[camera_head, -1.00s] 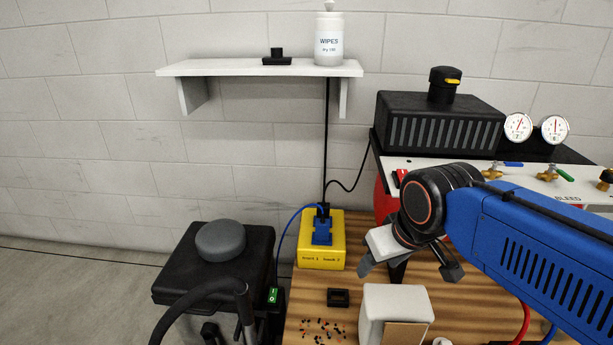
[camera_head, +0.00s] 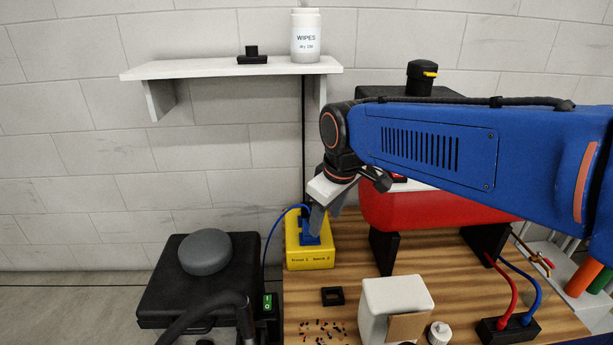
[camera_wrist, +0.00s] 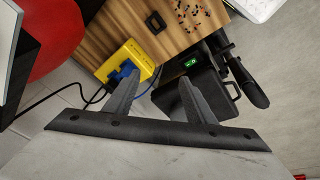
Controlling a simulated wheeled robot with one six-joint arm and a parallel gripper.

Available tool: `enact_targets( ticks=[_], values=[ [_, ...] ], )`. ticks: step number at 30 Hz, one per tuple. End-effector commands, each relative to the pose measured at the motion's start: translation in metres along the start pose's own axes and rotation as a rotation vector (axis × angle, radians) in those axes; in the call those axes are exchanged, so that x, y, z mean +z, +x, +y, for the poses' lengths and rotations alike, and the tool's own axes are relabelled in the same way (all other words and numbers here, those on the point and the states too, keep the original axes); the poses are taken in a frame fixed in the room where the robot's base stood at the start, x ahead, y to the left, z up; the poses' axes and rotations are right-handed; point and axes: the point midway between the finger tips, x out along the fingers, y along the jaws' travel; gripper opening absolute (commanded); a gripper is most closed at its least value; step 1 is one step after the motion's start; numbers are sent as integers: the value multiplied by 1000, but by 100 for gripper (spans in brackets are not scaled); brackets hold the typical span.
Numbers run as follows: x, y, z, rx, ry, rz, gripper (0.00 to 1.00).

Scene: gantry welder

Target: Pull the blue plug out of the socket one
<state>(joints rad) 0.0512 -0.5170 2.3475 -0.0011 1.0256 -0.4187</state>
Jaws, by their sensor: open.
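The yellow socket box (camera_head: 309,261) stands at the back left of the wooden bench, with lettering on its front. The blue plug (camera_head: 309,238) sits in it, and a blue cable loops from it over the left side. In the wrist view the box (camera_wrist: 141,66) and the blue plug (camera_wrist: 121,74) lie beyond the left finger's tip. My gripper (camera_head: 325,222) is open and empty. In the head view its fingers point down over the right part of the box and partly cover it. I cannot tell whether a finger touches the plug.
A black case (camera_head: 190,290) with a grey round lid stands left of the bench. A white block (camera_head: 392,300), a small black frame (camera_head: 332,296) and scattered bits lie in front. A red tank (camera_head: 430,212) is to the right. A shelf (camera_head: 230,68) hangs above.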

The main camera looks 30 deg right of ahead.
Motion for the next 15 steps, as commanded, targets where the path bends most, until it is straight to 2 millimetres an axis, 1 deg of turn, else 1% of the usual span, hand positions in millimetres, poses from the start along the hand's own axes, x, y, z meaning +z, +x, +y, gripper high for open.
enact_targets(
  ticks=[1,8,15],
  values=[
    [-9,2,6,-5,-31,-15,50],
    [-52,12,37,-36,-219,-75,50],
    [-95,33,72,-84,-418,-129,50]
  ],
)
